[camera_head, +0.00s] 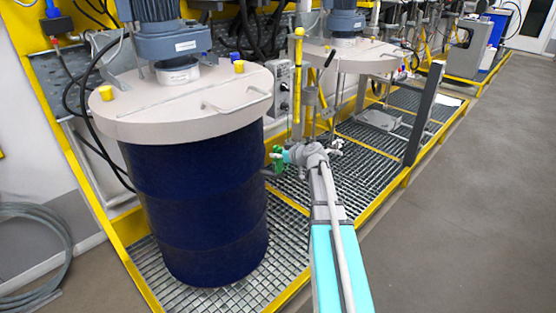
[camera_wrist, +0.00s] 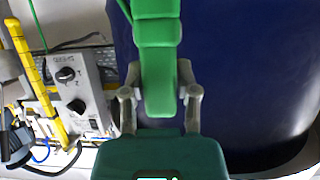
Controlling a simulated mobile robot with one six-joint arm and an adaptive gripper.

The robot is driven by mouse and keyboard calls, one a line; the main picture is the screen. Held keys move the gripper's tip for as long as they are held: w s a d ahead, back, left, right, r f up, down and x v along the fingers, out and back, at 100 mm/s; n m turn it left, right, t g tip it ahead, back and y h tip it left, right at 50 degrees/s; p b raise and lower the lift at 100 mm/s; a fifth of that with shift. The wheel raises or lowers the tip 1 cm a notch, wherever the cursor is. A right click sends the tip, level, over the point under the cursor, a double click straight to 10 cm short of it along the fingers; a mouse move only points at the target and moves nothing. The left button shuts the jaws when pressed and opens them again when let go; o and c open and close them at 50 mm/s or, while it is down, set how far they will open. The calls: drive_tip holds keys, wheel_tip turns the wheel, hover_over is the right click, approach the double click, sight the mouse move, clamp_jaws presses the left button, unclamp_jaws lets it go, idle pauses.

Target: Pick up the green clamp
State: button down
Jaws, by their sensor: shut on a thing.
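The green clamp (camera_wrist: 158,65) is between the two grey fingers of my gripper (camera_wrist: 160,108) in the wrist view. My gripper is shut on the clamp, with a finger on each side of its lower part. The clamp's upper end runs out of the top of that view. In the head view the green clamp (camera_head: 277,158) is small at the end of my arm, just right of the blue drum. My gripper (camera_head: 283,157) is partly hidden there by my wrist.
The large blue drum (camera_head: 205,205) with a pale lid (camera_head: 180,110) stands left of my gripper on a metal grating (camera_head: 190,285). A control box with knobs (camera_wrist: 80,85) and a yellow post (camera_wrist: 35,80) are behind. Grey floor at the right (camera_head: 460,210) is clear.

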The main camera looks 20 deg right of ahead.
drive_tip(key=shift+r, duration=0.2)
wheel_tip(320, 180, up, 2)
drive_tip(key=p, duration=0.2)
drive_tip(key=shift+r+p, duration=0.1)
drive_tip(key=shift+p, duration=0.25)
drive_tip(key=s+r+p, duration=1)
drive_tip(key=s, duration=0.4)
drive_tip(key=shift+d+r, duration=0.2)
drive_tip(key=shift+r+p, duration=0.1)
drive_tip(key=shift+p, duration=0.2)
drive_tip(key=shift+r+p, duration=2.4)
drive_tip(key=shift+r, duration=0.05)
